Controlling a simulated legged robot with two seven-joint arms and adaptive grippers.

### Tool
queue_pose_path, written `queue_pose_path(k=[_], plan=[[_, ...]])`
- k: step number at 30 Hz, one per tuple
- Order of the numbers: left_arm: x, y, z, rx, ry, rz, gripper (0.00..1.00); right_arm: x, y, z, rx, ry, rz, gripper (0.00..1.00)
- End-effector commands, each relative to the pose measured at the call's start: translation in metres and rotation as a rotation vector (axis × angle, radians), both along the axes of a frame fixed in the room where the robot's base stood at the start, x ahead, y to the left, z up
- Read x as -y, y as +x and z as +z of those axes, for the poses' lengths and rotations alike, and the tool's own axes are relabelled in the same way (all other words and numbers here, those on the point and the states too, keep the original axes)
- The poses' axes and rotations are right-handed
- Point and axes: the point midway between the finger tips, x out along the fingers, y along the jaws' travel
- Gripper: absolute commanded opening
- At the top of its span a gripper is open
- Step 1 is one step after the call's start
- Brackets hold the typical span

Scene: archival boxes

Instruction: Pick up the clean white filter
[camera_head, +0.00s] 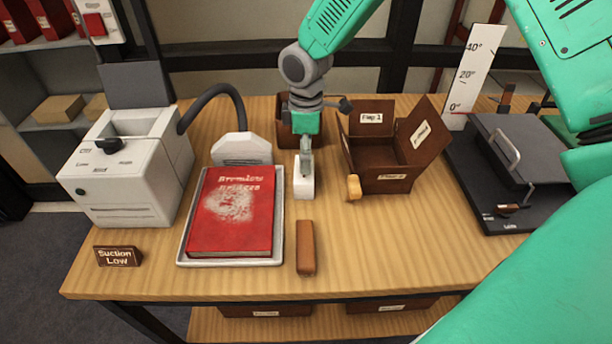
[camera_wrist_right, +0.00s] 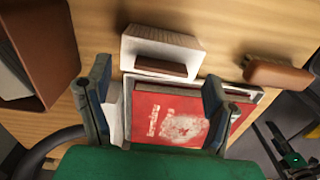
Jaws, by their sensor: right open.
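A white block, which looks like the clean white filter (camera_head: 304,184), stands on the table just right of the tray. In the wrist view the white filter (camera_wrist_right: 160,42) shows a ridged edge and a brown strip on its near side. My right gripper (camera_head: 305,160) points down and overlaps the filter's upper part in the head view. In the wrist view my right gripper (camera_wrist_right: 155,98) is open, its fingers spread over the red book, with the filter beyond the tips. Nothing is held. Contact with the filter cannot be told. My left gripper is not in view.
A dusty red book (camera_head: 232,212) lies in a grey tray (camera_head: 190,245). A white nozzle (camera_head: 240,149) with a black hose stands behind it. A brown block (camera_head: 306,247) lies in front. An open flap box (camera_head: 385,183) stands right, a suction machine (camera_head: 125,180) left. The front right tabletop is clear.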

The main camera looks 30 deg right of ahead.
Motion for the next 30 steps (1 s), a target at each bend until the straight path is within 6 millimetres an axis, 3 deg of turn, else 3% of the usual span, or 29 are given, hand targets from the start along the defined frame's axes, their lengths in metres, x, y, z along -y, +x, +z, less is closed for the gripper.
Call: queue_pose_path(k=[6, 14, 15, 19, 20, 30], plan=[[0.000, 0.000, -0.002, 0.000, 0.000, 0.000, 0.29, 0.000, 0.000, -0.030, -0.002, -0.002, 0.002, 0.76], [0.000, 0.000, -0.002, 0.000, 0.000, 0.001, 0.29, 0.002, 0.000, -0.034, 0.000, 0.000, 0.001, 0.76], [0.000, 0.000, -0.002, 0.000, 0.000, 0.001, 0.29, 0.002, 0.000, -0.034, 0.000, 0.000, 0.001, 0.72], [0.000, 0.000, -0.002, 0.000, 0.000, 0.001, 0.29, 0.002, 0.000, -0.034, -0.001, 0.001, 0.001, 0.27], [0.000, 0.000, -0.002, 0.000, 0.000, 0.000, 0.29, 0.002, 0.000, -0.034, -0.001, 0.001, 0.000, 0.22], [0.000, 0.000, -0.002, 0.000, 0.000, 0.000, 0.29, 0.003, 0.000, -0.032, -0.003, -0.001, 0.001, 0.22]])
